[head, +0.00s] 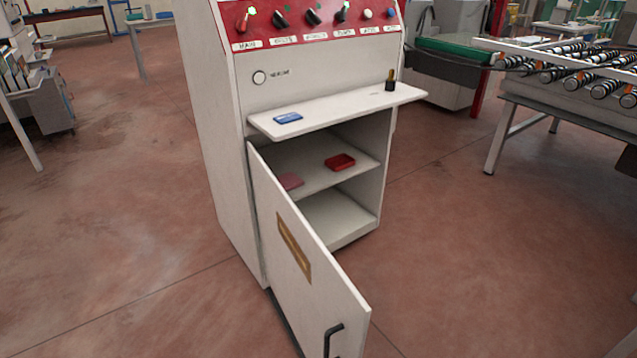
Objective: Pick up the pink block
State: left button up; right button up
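The pink block (291,181) lies flat on the inner shelf (318,178) of a white cabinet, at the left side near the open door. The door's upper edge stands close in front of it and may hide part of it. Neither of my grippers shows in the head view.
The cabinet door (297,262) stands open toward me, with a black handle (333,338). A red tray (340,162) sits right of the block. Above, a ledge (345,108) juts out, carrying a blue item (288,118) and a small dark bottle (390,81). Floor right of the door is clear.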

aim_at(289, 181)
jog(key=z, duration=1.65)
jog(key=i, duration=2.1)
jog(key=u, duration=2.4)
jog(key=i, duration=2.2)
jog(key=u, duration=1.3)
